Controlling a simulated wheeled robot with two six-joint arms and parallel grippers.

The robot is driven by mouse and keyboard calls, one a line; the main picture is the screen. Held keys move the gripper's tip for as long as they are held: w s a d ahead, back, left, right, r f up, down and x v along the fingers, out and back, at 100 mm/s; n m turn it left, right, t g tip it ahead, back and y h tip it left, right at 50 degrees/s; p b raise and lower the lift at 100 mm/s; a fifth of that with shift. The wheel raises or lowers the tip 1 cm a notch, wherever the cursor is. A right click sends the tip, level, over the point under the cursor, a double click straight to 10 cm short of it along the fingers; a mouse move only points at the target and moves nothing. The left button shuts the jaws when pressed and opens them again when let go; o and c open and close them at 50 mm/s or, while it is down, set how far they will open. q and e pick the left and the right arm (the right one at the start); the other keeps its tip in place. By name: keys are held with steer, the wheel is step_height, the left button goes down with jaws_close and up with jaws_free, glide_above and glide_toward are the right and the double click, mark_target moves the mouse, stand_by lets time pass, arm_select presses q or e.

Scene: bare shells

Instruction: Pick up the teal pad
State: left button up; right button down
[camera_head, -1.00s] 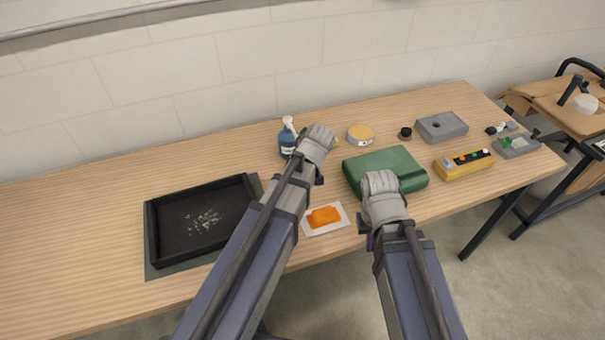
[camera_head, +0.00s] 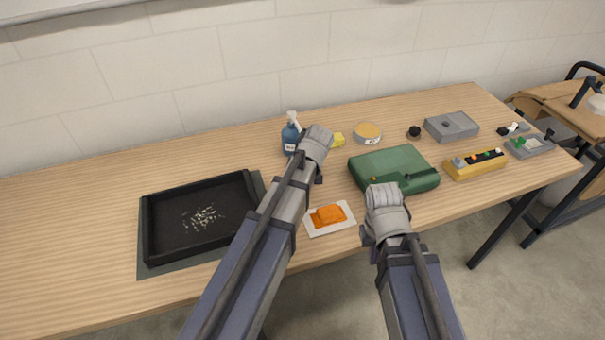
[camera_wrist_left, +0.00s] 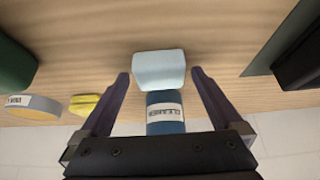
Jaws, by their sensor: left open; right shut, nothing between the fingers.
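The teal pad (camera_wrist_left: 160,70) is a pale blue-teal block lying on the table in the left wrist view. It sits at the near side of the blue cleaner bottle (camera_wrist_left: 166,116). My left gripper (camera_wrist_left: 160,84) is open, with its fingers on either side of the pad in the picture; I cannot tell the height gap. In the head view my left gripper (camera_head: 317,142) covers the spot and hides the pad. My right gripper (camera_head: 382,195) is shut and empty, in front of the green case's near edge.
The spray bottle (camera_head: 290,135) stands just behind my left gripper. A yellow block (camera_head: 338,139), a round tin (camera_head: 367,132) and the green case (camera_head: 395,165) are to the right. A black tray (camera_head: 150,232) is at left. An orange item on a white pad (camera_head: 345,222) lies between my arms.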

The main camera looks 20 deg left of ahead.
arm_select(q)
steer(key=c, duration=1.3)
steer(key=shift+o, duration=0.2)
steer(key=shift+r, duration=0.1)
arm_select(e)
steer(key=shift+r, duration=0.1)
